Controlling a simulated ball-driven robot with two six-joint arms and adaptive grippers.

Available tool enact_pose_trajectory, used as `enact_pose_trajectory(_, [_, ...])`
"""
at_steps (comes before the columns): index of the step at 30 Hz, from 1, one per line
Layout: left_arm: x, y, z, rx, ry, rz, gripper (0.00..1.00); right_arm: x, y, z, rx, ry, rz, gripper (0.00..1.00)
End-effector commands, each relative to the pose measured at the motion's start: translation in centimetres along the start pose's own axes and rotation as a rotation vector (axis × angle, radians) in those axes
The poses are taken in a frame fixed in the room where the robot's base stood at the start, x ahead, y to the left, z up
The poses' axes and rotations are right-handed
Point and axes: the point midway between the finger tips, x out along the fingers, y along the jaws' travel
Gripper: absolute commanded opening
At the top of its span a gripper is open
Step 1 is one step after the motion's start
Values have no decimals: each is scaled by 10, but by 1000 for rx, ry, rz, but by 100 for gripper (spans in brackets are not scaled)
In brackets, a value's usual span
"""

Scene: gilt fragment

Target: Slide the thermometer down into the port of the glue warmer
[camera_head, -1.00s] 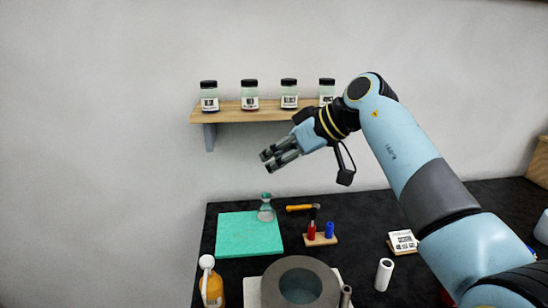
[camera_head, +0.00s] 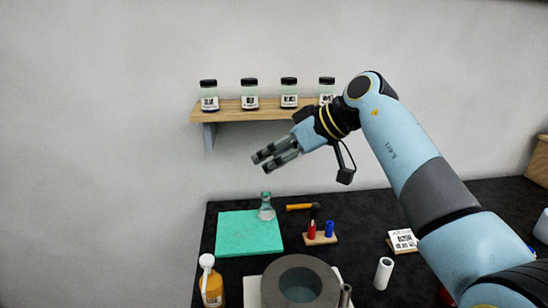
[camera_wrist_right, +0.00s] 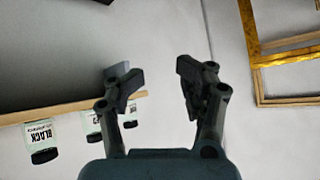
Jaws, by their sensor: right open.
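The glue warmer (camera_head: 322,274) is a thick grey round pot with an open middle, at the bottom of the head view, its lower part cut off. A short grey tube (camera_head: 345,296) stands at its right side and looks like the port. I cannot make out a thermometer in either view. My right gripper (camera_head: 262,163) is open and empty, high in the air before the wall, below the shelf and well above the table. Its two fingers stand apart in the right wrist view (camera_wrist_right: 157,80), with nothing between them. My left gripper is out of view.
A wooden shelf (camera_head: 235,116) with several jars is on the wall close to my right gripper. The dark table holds a green mat (camera_head: 245,234), glass flask (camera_head: 266,207), hammer (camera_head: 300,207), red and blue items on a stand (camera_head: 320,240), orange bottle (camera_head: 211,288) and white cylinder (camera_head: 383,273).

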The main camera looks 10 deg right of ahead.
Motion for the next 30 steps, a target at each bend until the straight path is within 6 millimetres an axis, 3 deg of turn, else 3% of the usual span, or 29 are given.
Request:
enact_pose_trajectory(11, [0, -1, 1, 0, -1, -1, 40, -6, 1, 0, 0, 1, 1, 50])
enact_pose_trajectory(24, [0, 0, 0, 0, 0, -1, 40, -94, 1, 1, -3, -2, 4, 50])
enact_pose_trajectory(30, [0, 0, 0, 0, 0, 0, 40, -116, 1, 0, -1, -1, 2, 50])
